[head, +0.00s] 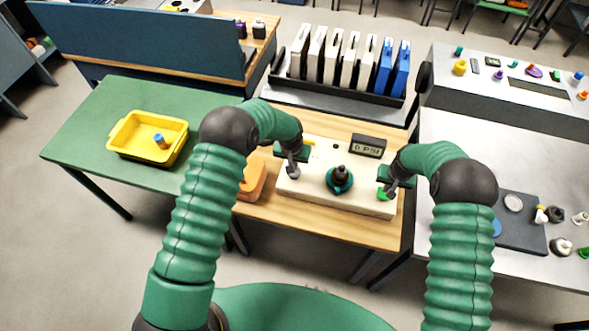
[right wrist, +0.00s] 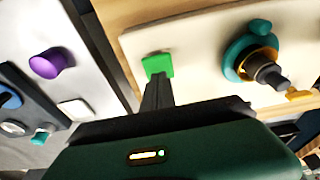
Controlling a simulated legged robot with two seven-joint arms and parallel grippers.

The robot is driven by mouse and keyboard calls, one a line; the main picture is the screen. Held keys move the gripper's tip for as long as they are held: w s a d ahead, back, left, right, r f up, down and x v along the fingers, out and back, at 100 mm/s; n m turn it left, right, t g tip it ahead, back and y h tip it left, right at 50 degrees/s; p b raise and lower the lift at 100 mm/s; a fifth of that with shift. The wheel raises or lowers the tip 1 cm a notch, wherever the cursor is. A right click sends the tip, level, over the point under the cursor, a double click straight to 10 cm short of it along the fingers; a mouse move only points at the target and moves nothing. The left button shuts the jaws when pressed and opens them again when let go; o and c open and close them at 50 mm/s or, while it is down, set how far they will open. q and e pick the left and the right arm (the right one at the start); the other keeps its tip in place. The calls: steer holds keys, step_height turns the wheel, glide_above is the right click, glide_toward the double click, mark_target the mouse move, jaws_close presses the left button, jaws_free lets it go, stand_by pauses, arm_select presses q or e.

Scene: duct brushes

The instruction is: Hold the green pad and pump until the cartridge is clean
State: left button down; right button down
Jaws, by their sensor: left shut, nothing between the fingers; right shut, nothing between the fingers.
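The green pad (head: 382,196) is at the right end of a cream board (head: 317,192) on the wooden table. It also shows in the right wrist view (right wrist: 157,64). My right gripper (head: 385,191) is shut and empty, its tips at the pad; I cannot tell whether they press it. In the middle of the board a dark upright cylinder, maybe the cartridge (head: 340,172), stands in a teal ring (head: 341,186). My left gripper (head: 293,172) is shut and empty over the board's left part, at a small grey part I cannot make out. No pump is clearly identifiable.
A display (head: 368,146) reading about 0 PSI stands behind the ring. An orange container (head: 252,180) is left of the board. A yellow bin (head: 123,133) sits on the green table. A rack of white and blue cases (head: 345,65) stands behind. Small parts lie on the right-hand table.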

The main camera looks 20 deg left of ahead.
steer(key=shift+f, duration=0.1)
steer(key=shift+f, duration=1)
arm_select(q)
steer(key=shift+f, duration=1.35)
arm_select(e)
steer(key=shift+s, duration=0.1)
arm_select(q)
steer(key=shift+r, duration=1.15)
